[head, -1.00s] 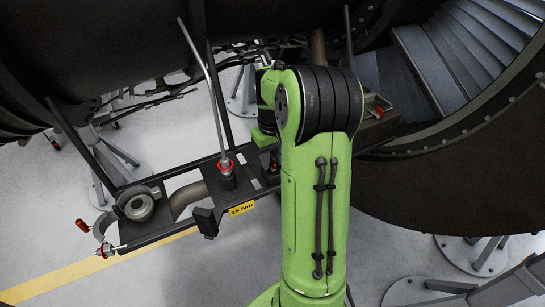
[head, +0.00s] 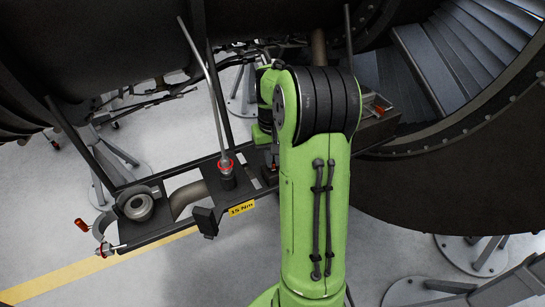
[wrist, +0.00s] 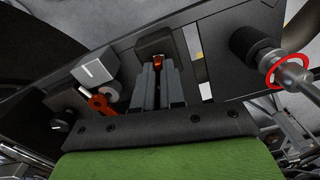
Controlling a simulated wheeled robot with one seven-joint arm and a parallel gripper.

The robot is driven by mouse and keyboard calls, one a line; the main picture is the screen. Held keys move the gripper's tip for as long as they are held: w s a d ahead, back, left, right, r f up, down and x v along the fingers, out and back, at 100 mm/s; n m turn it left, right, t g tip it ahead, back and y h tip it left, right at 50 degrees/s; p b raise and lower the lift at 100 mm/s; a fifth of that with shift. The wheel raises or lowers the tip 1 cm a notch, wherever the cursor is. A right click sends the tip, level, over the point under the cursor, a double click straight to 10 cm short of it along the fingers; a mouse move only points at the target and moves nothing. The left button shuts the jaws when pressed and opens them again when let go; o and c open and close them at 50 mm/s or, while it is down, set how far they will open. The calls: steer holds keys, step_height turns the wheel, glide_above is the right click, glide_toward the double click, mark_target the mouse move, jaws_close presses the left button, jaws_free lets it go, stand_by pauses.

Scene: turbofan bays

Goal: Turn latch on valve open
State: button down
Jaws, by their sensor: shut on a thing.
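In the wrist view, my gripper (wrist: 158,70) is shut on a small orange-red latch (wrist: 158,62) at a dark block (wrist: 178,41) on the panel. The fingers hide most of the latch, so its angle is hard to tell. A red lever (wrist: 101,103) beside a grey round fitting (wrist: 118,82) sits to the left, apart from the fingers. In the head view, a small red part (head: 273,167) shows just below my wrist, at the edge of my arm; my arm hides much of this area.
A dark post with a red ring (head: 226,164) and a long rod (head: 203,80) stands left of my arm; its ring also shows in the wrist view (wrist: 271,67). A yellow "15 Nm" label (head: 242,208) is on the panel edge. The large engine casing (head: 430,190) lies right.

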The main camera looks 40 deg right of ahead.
steer(key=m, duration=0.4)
steer(key=shift+m+b, duration=0.3)
steer(key=shift+b, duration=0.05)
steer(key=m, duration=0.3)
steer(key=shift+m, duration=0.3)
steer(key=m+b, duration=0.1)
steer(key=m, duration=0.2)
steer(key=shift+m, duration=2.2)
steer(key=shift+r, duration=0.1)
steer(key=c, duration=1.2)
jaws_free()
step_height(320, 180, up, 16)
steer(key=shift+f+p, duration=0.15)
steer(key=shift+p, duration=1)
